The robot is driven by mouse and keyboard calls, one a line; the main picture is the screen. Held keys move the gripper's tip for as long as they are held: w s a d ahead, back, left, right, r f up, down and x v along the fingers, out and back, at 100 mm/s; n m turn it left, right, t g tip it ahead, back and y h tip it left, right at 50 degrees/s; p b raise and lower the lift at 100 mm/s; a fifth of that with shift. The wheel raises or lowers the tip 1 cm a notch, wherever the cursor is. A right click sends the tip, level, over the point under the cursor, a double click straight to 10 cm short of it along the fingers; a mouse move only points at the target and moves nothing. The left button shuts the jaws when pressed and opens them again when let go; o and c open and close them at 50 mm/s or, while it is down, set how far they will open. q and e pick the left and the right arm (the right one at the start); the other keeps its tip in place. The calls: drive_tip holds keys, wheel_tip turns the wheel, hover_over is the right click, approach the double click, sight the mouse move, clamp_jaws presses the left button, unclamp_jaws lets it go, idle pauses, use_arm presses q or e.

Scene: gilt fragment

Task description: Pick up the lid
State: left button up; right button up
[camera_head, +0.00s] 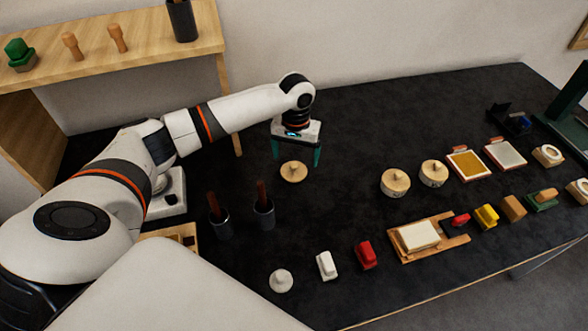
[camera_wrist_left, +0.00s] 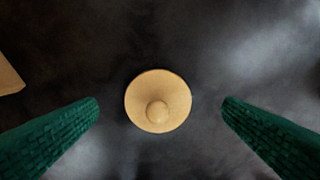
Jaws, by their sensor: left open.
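A round wooden lid (camera_head: 294,172) with a small knob lies on the dark table in the head view, apart from the other objects. In the left wrist view the lid (camera_wrist_left: 158,97) sits near the middle, its knob toward the lower part of the disc. My left gripper (camera_head: 296,158) is above the lid with its green fingers pointing down. In the left wrist view the left gripper (camera_wrist_left: 160,118) is open, with a finger on each side of the lid and clear space between. The right gripper is not in view.
Two round lidded containers (camera_head: 395,182) (camera_head: 433,173) stand to the right. Two dark cups (camera_head: 264,212) (camera_head: 219,222) with upright handles stand at front left. Stamps, pads and a wooden tray (camera_head: 455,241) line the right side. A wooden shelf (camera_head: 160,40) stands at back left. The table behind the lid is clear.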

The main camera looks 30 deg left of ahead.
sight(294, 163)
use_arm(q)
drive_tip(key=shift+s+f, duration=0.15)
drive_tip(key=shift+f, duration=0.85)
drive_tip(key=shift+s+f, duration=0.1)
drive_tip(key=shift+f, duration=0.85)
drive_tip(key=c, duration=1.1)
drive_tip(key=shift+o, duration=0.2)
drive_tip(key=shift+r, duration=0.1)
